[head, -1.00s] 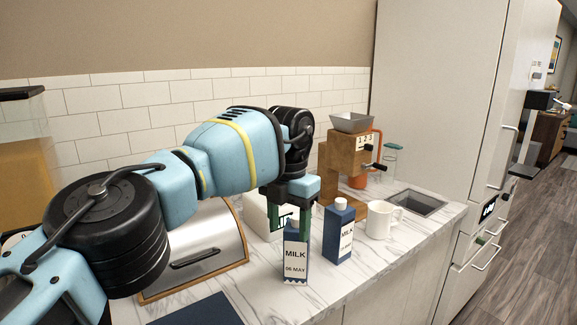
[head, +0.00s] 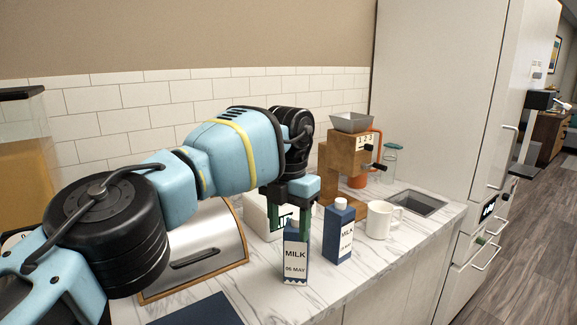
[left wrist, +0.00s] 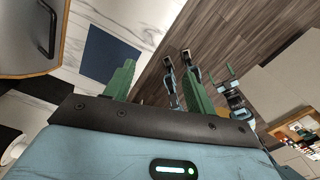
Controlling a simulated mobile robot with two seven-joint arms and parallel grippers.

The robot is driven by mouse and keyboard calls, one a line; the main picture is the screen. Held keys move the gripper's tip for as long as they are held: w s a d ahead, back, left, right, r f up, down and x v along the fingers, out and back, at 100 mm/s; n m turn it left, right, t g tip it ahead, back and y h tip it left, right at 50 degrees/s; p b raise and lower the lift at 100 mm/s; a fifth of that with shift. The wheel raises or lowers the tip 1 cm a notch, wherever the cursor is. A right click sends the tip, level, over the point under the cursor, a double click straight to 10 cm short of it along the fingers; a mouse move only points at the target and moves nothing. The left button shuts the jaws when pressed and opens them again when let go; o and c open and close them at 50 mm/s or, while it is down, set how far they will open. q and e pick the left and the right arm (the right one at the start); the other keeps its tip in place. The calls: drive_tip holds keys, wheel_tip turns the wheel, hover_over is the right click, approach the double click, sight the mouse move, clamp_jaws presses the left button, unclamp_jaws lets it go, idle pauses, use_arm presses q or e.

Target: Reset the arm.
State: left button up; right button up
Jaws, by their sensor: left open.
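My left arm reaches across from the left of the head view.
A white mug (head: 379,220), a wooden grinder (head: 336,165) and a sink (head: 416,203) are on the right part of the marble counter. A bread box (head: 205,258) stands below my left arm. A dark blue mat (left wrist: 108,55) lies near the counter's front edge.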

use_arm(q)
drive_tip(key=s+d+f+n+g+h, duration=0.2)
drive_tip(key=s+d+f+n+h, duration=0.1)
drive_tip(key=s+d+f+h, duration=0.6)
drive_tip(key=s+d+f+n+g+h, duration=0.2)
drive_tip(key=s+d+f+n+h, duration=0.1)
drive_tip(key=s+d+f+h, duration=0.6)
drive_tip(key=w+a+f+n+t+y, duration=0.1)
drive_tip(key=a+f+n+t+y, duration=0.2)
drive_tip(key=a+f+n+t, duration=0.55)
drive_tip(key=w+a+f+n+t+y, duration=0.2)
drive_tip(key=a+f+n+t+y, duration=0.2)
drive_tip(key=a+n+t, duration=1)
drive_tip(key=s+a+f+n+g+y, duration=0.4)
drive_tip(key=s+a+f+n, duration=0.2)
drive_tip(key=s, duration=0.4)
drive_tip(key=s+a+f+n+g+y, duration=0.5)
drive_tip(key=s+a+f+n, duration=0.1)
drive_tip(key=s+a+f, duration=0.3)
drive_tip(key=shift+s+a+f, duration=0.2)
drive_tip(key=shift+s+a, duration=0.45)
drive_tip(key=shift+s, duration=0.4)
use_arm(e)
drive_tip(key=shift+a, duration=0.45)
